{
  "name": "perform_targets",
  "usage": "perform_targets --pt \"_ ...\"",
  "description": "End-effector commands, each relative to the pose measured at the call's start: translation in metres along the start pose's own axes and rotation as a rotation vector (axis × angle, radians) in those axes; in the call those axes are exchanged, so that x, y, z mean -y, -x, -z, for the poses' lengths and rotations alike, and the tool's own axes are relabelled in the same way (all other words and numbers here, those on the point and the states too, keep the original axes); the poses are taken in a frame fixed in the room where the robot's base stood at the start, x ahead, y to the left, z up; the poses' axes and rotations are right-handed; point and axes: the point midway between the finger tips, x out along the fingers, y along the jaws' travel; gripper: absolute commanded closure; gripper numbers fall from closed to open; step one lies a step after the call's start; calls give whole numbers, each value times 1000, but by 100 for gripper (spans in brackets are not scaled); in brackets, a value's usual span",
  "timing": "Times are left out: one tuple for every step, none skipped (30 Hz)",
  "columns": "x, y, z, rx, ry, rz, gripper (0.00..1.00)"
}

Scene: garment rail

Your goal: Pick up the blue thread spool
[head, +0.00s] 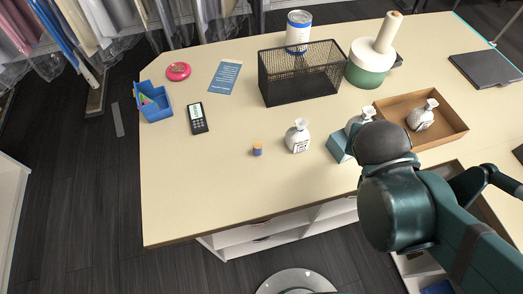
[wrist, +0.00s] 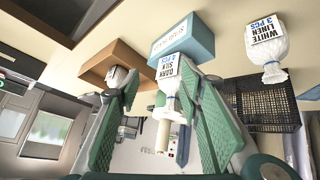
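The blue thread spool (head: 257,150) is small, with a blue lower part and an orange top. It stands on the cream table in the head view, left of a white bag and back from the front edge. I do not make it out in the wrist view. My gripper (wrist: 158,80) shows in the wrist view with its two green fingers spread apart. A white bag labelled dark silk (wrist: 172,82) shows beyond the gap between them; I see no grip on it. In the head view my arm hides the fingers, over the table's right part, well right of the spool.
A white linen bag (head: 298,136) stands just right of the spool. A teal box (head: 340,148), a brown tray (head: 460,128) and a black mesh basket (head: 300,86) lie further right and behind. A phone-like device (head: 197,118) and blue bin (head: 154,103) are left. Table around the spool's left and front is clear.

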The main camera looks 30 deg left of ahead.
Motion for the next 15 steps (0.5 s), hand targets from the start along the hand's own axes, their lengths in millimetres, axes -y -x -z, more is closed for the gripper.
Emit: perform_targets --pt "11 -5 -3 -9 10 2 63" --pt "15 -6 -4 -15 11 1 63" --pt "22 -8 -5 -22 15 1 63" --pt "27 -10 -6 -28 16 -1 63" --pt "32 -11 -8 -34 19 0 63" --pt "38 -13 -9 -42 21 -1 63" --pt "43 -14 -10 -48 24 -2 63" --pt "48 -15 -12 -54 25 -2 63" --pt "54 -16 -14 -63 27 -2 63" --pt "59 -18 -15 -69 29 -2 63" --pt "65 -18 -16 -76 30 -1 63" --pt "71 -20 -18 -86 33 -1 63" --pt "76 -21 -19 -92 33 0 63" --pt "81 -21 -20 -100 35 1 63" --pt "88 -22 -22 -110 36 2 63"
